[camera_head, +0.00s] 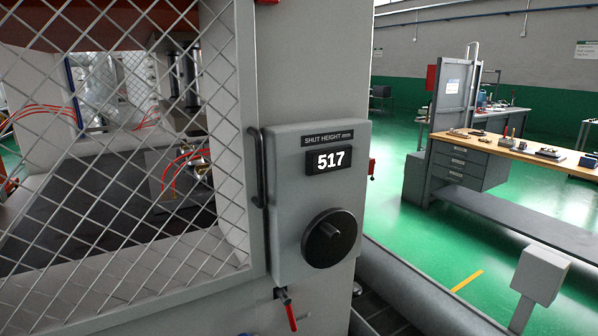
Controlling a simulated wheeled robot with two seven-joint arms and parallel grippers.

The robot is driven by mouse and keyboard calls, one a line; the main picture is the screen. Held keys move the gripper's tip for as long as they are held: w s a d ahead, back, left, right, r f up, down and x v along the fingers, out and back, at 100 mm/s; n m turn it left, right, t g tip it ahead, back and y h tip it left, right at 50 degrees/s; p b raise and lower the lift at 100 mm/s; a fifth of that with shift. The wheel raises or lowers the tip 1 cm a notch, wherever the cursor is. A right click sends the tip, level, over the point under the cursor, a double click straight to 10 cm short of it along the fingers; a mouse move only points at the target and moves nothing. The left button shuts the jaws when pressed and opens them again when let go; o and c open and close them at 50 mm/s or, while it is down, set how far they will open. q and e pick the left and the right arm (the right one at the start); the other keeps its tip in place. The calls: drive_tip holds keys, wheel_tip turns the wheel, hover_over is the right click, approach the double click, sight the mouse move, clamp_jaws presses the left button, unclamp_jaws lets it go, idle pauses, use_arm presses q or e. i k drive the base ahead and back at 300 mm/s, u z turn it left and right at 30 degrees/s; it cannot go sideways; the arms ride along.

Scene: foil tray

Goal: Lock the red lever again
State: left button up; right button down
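A red lever (290,316) hangs from a small metal fitting (282,294) just below the grey control box. Its handle points down and slightly to the right. Whether the lever is locked cannot be told from this view. The grey control box (288,235) carries a "SHUT HEIGHT mm" display (328,161) reading 517 and a round black knob (331,238). Another small red part (372,168) sticks out at the box's right side, mostly hidden. Neither of my grippers is in view.
A wire mesh guard (110,215) covers the press opening at left, with red hoses (182,165) behind it. A black vertical handle (257,165) stands beside the box. A grey pedestal (541,275) stands at lower right. Green floor and a workbench (512,149) lie beyond.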

sight(285, 299)
drive_tip(key=k, duration=0.5)
drive_tip(key=z, duration=1.3)
drive_tip(key=i, duration=0.55)
drive_tip(key=u, duration=0.6)
